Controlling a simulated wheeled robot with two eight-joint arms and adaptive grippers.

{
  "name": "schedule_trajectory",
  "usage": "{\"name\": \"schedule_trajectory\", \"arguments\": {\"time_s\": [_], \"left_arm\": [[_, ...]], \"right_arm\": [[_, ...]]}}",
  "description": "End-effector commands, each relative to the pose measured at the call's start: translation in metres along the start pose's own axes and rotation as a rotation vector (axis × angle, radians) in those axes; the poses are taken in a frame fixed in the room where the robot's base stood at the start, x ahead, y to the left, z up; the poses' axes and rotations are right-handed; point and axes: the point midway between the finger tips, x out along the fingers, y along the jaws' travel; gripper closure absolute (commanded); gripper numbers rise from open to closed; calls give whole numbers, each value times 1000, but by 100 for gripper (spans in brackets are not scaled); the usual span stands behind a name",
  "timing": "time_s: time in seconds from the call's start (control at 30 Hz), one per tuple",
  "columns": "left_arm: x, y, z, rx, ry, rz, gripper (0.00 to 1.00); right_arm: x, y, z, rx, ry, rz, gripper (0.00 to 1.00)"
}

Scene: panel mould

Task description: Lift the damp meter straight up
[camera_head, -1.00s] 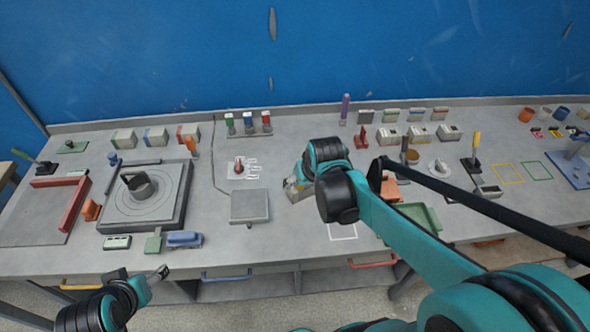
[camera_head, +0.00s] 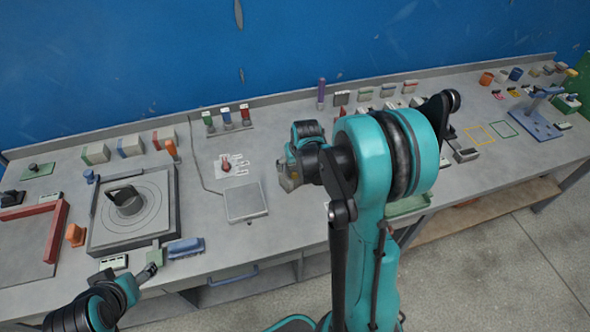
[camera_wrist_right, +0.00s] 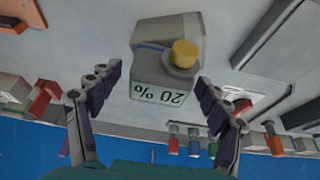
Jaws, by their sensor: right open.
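The damp meter (camera_wrist_right: 168,60) shows in the right wrist view as a pale grey box with a yellow knob and a display reading "20 %", upside down in the picture. My right gripper (camera_wrist_right: 158,75) is open, with one dark finger on each side of the meter and visible gaps between. In the head view my right gripper (camera_head: 292,176) is over the middle of the bench, and the arm hides much of what is there. I cannot tell whether the meter touches the bench. My left gripper (camera_head: 150,272) is at the bench's front left edge, too small to read.
A grey square plate (camera_head: 245,202) lies left of my right gripper. A red-handled item (camera_head: 226,165) lies on a white sheet behind it. Red, blue and green-topped items (camera_head: 227,118) stand in a rack at the back.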

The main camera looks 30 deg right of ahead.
Motion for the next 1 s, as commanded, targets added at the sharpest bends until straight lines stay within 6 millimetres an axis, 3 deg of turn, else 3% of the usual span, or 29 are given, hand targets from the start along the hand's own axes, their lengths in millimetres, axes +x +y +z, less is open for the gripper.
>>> {"name": "schedule_trajectory", "arguments": {"time_s": [0.27,0.5,0.57,0.83,1.0], "left_arm": [[0,0,0,0,0,0,33],[0,0,0,0,0,0,33],[0,0,0,0,0,0,33],[0,0,0,0,0,0,33],[-5,0,-4,0,0,0,33]], "right_arm": [[3,0,0,1,0,0,22],[3,0,0,1,0,0,86],[3,0,0,1,0,0,96],[1,0,-1,1,0,0,97],[-13,0,-7,1,1,0,97]]}}
